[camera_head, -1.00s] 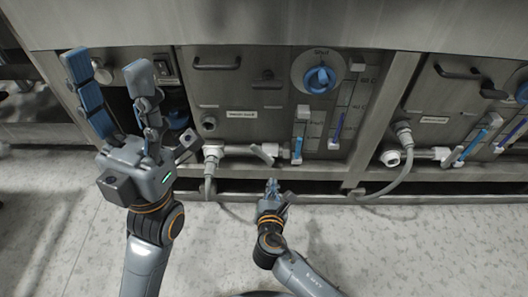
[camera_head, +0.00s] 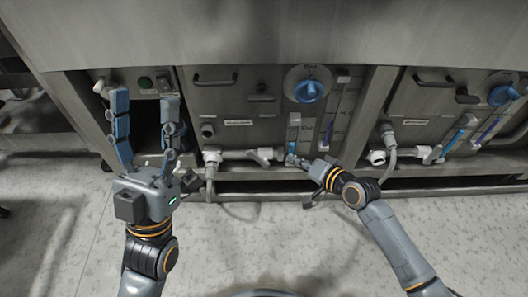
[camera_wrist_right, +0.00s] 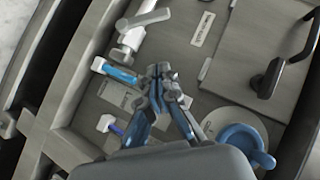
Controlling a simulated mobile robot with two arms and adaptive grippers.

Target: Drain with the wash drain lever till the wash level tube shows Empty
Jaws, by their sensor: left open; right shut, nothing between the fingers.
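A pale pipe with a lever-like fitting (camera_head: 262,155) sits low on the middle panel; it also shows in the right wrist view (camera_wrist_right: 130,36). Right of it stands a light blue tube (camera_head: 294,126), also in the right wrist view (camera_wrist_right: 121,74), and a thin tube with a darker blue fill (camera_head: 328,128). Their level marks are too small to read. My right gripper (camera_head: 292,160) is shut and empty, its tips at the light blue tube's lower end in the head view; contact cannot be told. My left gripper (camera_head: 144,98) is open and empty, before the dark opening at left.
A blue round knob (camera_head: 308,91) is above the tubes and shows in the right wrist view (camera_wrist_right: 240,140). A similar panel at right has its own pipe (camera_head: 425,154) and blue tubes. The floor in front is clear.

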